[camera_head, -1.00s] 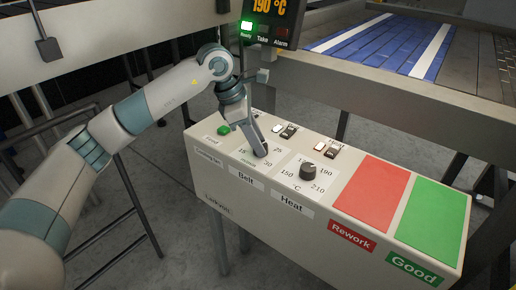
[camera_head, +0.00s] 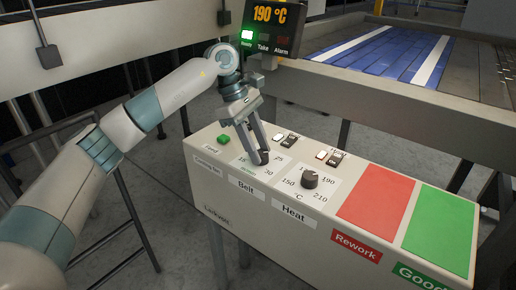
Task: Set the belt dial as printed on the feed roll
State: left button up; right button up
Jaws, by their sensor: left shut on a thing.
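The belt dial (camera_head: 263,157) sits above the "Belt" label on the sloped control panel and is mostly hidden by my left gripper (camera_head: 258,158). The left gripper points down with its fingers around the dial and is shut on it. Printed numbers around it show partly, with 30 at its lower right. The dial's pointer cannot be made out. The feed roll and its print are not in view. My right gripper is not in view.
The heat dial (camera_head: 310,180) stands just right of the belt dial. A green button (camera_head: 224,139) lies to the left and small rocker switches (camera_head: 283,139) behind. Red (camera_head: 375,205) and green (camera_head: 438,228) pads cover the right side. A display (camera_head: 272,22) reads 190 °C with a green lamp lit.

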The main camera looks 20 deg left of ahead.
pick_arm(q)
jog(key=shift+r, duration=0.1)
jog(key=o, duration=1)
jog(key=shift+o, duration=0.2)
jog(key=shift+w+a+r, duration=0.1)
jog(key=shift+a+r, duration=0.25)
jog(key=shift+r, duration=0.3)
jog(key=b+v, duration=0.1)
jog(key=v, duration=1.4)
jog(key=shift+r, duration=0.4)
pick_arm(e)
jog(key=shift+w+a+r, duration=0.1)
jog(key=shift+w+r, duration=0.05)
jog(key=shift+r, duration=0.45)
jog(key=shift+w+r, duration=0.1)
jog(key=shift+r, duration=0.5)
pick_arm(q)
jog(key=shift+a, duration=0.1)
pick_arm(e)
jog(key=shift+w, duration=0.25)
